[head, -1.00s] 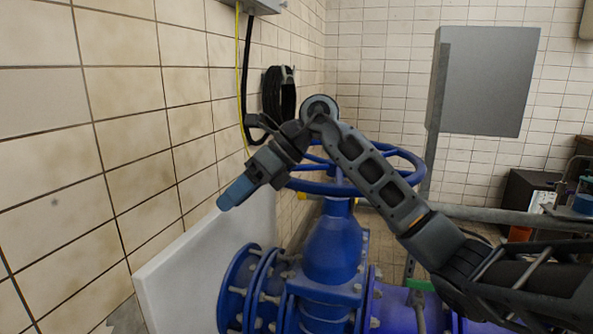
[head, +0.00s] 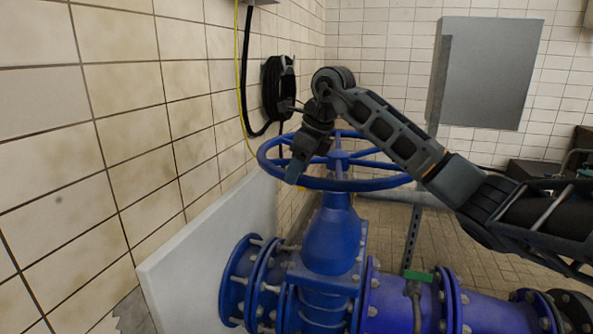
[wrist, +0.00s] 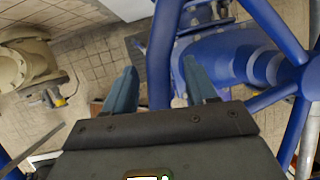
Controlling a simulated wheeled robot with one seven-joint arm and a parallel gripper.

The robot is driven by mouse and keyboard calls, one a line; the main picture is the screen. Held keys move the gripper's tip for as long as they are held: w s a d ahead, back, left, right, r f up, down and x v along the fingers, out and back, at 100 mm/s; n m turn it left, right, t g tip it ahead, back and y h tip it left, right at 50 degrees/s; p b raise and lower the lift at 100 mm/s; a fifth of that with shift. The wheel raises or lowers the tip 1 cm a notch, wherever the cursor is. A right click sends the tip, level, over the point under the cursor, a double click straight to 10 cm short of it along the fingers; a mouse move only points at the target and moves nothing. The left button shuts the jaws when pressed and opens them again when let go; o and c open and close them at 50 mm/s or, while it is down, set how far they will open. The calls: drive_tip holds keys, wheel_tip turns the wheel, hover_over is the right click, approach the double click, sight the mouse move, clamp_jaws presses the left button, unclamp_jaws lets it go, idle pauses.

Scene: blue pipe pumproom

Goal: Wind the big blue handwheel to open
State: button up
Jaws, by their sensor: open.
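The big blue handwheel (head: 345,185) lies nearly level on top of the blue valve body (head: 333,235) in the head view. My gripper (head: 293,172) points down over the left front part of the wheel's rim. In the wrist view, my gripper (wrist: 160,85) is open, with a bluish finger on each side. A blue bar of the handwheel (wrist: 161,55), apparently its rim, passes between the fingers in the picture. Whether it touches them I cannot tell. The hub and spokes show at the right of the wrist view.
A tiled wall (head: 150,110) and a white panel (head: 215,255) stand close on the left. A coiled black hose (head: 277,88) hangs behind the wheel. A grey cabinet (head: 490,75) is at the back right. Blue flanged pipe (head: 400,300) runs below.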

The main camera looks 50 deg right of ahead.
drive_tip(key=shift+w+a+f, duration=0.1)
drive_tip(key=shift+w+f, duration=0.15)
drive_tip(key=shift+f, duration=0.3)
drive_tip(key=shift+a, duration=0.1)
clamp_jaws()
